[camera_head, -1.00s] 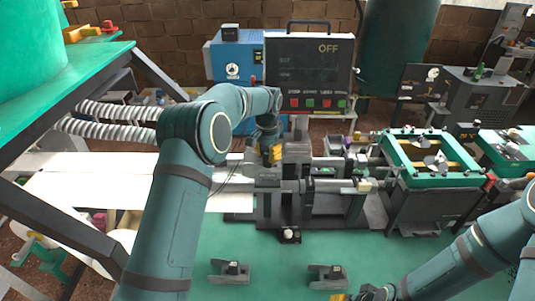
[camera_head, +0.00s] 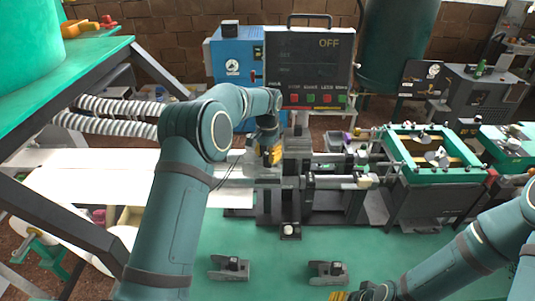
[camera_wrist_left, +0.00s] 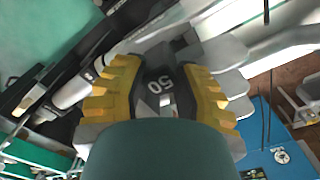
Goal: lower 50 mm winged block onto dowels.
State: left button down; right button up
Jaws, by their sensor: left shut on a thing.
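My left gripper (camera_head: 268,155) is over the left side of the grey machine (camera_head: 290,203) in the middle of the bench. In the left wrist view its yellow ridged fingers (camera_wrist_left: 157,88) are shut on a dark block (camera_wrist_left: 158,72) marked 50. The block sits between the fingertips, with grey machine parts close around it. The arm and fingers hide most of the block in the head view. I cannot make out the dowels, or whether the block touches them. My right gripper (camera_head: 345,296) shows only partly at the bottom edge of the head view; its fingertips are cut off.
Two small grey brackets (camera_head: 229,268) (camera_head: 328,273) stand on the green bench in front. A white sheet (camera_head: 95,180) lies at the left. A green frame (camera_head: 435,130) stands at the right. Behind is a dark panel (camera_head: 308,65) reading OFF.

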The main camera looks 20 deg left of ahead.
pick_arm(q)
jog(key=shift+f+b, duration=0.3)
jog(key=shift+f, duration=0.35)
jog(key=c, duration=0.7)
grip_release()
jog(key=shift+o, duration=0.2)
jog(key=shift+r, duration=0.1)
jog(key=shift+r+p, duration=2)
jog(key=shift+r, duration=0.7)
jog(key=shift+r, duration=0.1)
